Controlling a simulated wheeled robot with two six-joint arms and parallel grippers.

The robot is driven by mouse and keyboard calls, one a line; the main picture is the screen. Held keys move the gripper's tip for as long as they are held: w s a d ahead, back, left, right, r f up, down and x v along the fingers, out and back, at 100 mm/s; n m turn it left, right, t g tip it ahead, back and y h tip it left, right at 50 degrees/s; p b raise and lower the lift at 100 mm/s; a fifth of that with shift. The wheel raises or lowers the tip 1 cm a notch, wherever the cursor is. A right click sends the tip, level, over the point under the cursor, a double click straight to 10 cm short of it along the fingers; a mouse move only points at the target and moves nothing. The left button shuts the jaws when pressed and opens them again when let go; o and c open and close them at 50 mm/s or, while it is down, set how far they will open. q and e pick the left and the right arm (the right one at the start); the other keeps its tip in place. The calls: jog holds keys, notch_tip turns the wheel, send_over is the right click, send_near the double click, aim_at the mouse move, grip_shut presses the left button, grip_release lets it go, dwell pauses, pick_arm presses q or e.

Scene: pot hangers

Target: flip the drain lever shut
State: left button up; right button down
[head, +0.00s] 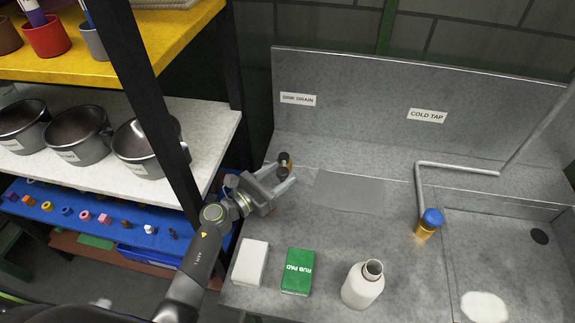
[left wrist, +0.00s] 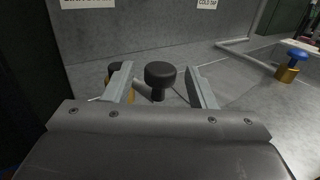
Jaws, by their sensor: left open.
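The drain lever (head: 283,171) stands on the grey counter below the "SINK DRAIN" sign (head: 298,99). It has a brass body and black parts. In the left wrist view its round black knob (left wrist: 160,74) stands on a short stem between my open fingers, with no clear contact. A second black part (left wrist: 115,68), with some brass below it, is partly hidden behind the left finger. My left gripper (head: 282,183) is open at the lever, and it also shows in the left wrist view (left wrist: 162,90). My right gripper is out of view.
A white block (head: 250,262), a green "RUB PAD" box (head: 297,271) and a white bottle (head: 363,284) stand along the front. The blue-topped cold tap (head: 429,223) and basin are at right. A shelf with pots (head: 79,137) and a black post stand at left.

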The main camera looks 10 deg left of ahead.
aim_at(287, 170)
pick_arm(q)
jog(key=shift+x, duration=1.8)
jog(key=shift+c, duration=0.4)
grip_shut()
